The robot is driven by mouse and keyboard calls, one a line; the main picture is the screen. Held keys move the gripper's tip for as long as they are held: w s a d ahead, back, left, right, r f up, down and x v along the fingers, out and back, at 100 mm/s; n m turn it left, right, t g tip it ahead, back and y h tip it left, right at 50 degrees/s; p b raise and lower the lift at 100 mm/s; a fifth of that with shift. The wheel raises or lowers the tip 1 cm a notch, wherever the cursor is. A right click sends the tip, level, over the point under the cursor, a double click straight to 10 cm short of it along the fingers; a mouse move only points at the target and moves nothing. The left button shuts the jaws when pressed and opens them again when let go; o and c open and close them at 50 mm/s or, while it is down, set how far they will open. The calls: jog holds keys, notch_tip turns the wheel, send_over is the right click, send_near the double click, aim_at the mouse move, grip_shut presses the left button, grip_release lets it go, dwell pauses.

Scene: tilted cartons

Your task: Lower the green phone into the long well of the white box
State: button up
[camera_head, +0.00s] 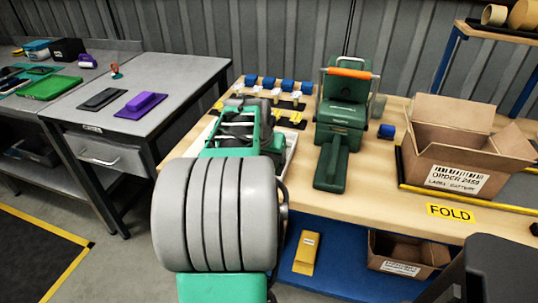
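My teal and grey arm fills the middle foreground and reaches over the light wooden bench (395,190). Its far end is a cluster of teal, grey and dark parts, and I cannot make out my gripper's fingers or whether they hold anything. A white edge (290,153) shows just right of the arm on the bench, possibly part of the white box. The arm hides the rest, so no long well is visible. I cannot pick out a green phone.
A dark green machine (340,120) with an orange handle stands right of my arm. An open carton (460,150) sits farther right. Blue and yellow pieces (287,87) line the bench back. A grey table (170,80) at left holds a purple item (141,105) and green tray (50,88).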

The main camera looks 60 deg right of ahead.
jog(key=shift+f, duration=0.3)
dwell(0.5)
jog(key=o, duration=1.7)
jog(key=shift+c, duration=1.5)
jog(key=shift+r+p, duration=2.15)
jog(key=shift+r, duration=1.45)
